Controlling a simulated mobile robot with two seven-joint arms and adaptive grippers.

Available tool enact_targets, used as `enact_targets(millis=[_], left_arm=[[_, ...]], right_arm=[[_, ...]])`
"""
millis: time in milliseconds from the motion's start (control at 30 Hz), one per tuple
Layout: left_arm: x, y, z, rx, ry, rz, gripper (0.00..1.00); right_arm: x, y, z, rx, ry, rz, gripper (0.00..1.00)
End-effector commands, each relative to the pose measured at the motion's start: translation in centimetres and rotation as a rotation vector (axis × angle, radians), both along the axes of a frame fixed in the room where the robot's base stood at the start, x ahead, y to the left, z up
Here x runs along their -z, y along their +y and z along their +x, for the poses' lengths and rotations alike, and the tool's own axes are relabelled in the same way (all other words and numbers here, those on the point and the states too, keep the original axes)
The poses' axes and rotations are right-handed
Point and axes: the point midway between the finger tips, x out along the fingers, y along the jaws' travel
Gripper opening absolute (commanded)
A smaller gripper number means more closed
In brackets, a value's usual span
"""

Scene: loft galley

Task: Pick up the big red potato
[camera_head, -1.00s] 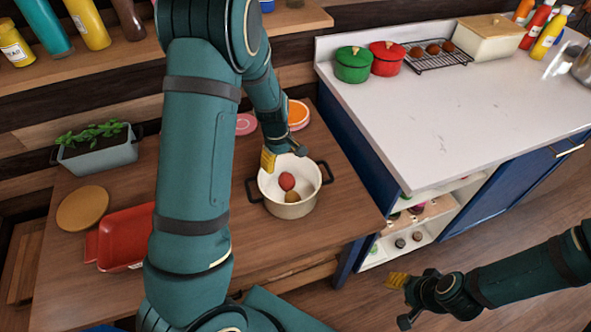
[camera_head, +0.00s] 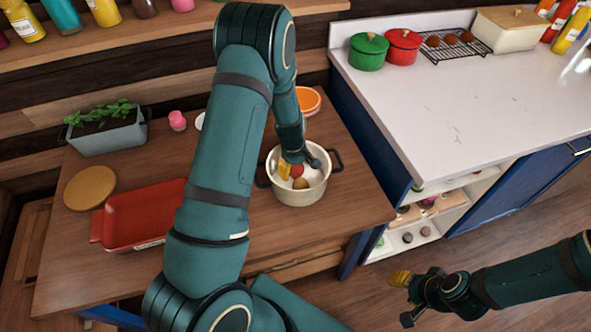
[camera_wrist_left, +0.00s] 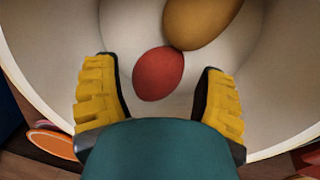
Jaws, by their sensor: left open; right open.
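The red potato (camera_head: 297,171) lies inside a cream pot (camera_head: 318,193) on the wooden table, touching or nearly touching a yellow-brown potato (camera_head: 301,183). My left gripper (camera_head: 291,172) reaches down into the pot, with a yellow finger beside the red potato. In the left wrist view the red potato (camera_wrist_left: 158,74) sits between and just beyond the two open yellow fingers (camera_wrist_left: 160,98), with gaps on both sides. The yellow-brown potato (camera_wrist_left: 200,20) is above it there. My right gripper (camera_head: 404,297) is open and empty over the floor, at the lower right.
The pot has dark side handles (camera_head: 337,158) and walls close around the left fingers. A red baking dish (camera_head: 140,215), a round wooden board (camera_head: 90,188) and a planter (camera_head: 108,138) stand on the table to the left. An orange bowl (camera_head: 308,101) stands behind the pot.

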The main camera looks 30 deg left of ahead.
Motion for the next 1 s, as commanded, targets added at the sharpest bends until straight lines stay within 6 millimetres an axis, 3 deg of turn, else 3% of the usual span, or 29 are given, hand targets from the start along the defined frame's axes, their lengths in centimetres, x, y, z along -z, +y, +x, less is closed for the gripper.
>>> enact_targets(millis=[100,367,400,500,567,867,1000], left_arm=[[1.9,0.0,0.1,-0.001,0.001,0.000,0.71],[2.1,-0.1,0.2,0.000,-0.001,0.001,0.71],[2.1,-0.1,0.2,0.000,-0.001,0.001,0.65],[2.1,-0.1,0.2,0.000,-0.001,0.001,0.30],[2.1,-0.1,0.2,0.000,-0.001,0.001,0.12],[1.9,-0.1,0.3,0.000,-0.002,0.000,0.11],[0.3,-0.1,0.3,0.001,-0.004,0.001,0.11]], right_arm=[[0.4,0.0,-0.1,-0.002,0.002,0.000,0.47],[0.4,0.0,-0.1,-0.002,0.003,0.000,0.47],[0.4,0.0,-0.1,-0.002,0.003,0.000,0.47],[0.4,0.0,-0.1,-0.002,0.003,0.000,0.47],[0.4,0.0,-0.1,-0.002,0.003,0.000,0.47],[0.4,0.0,-0.1,-0.002,0.002,0.000,0.47],[0.0,0.0,0.0,0.000,0.001,0.000,0.47]])
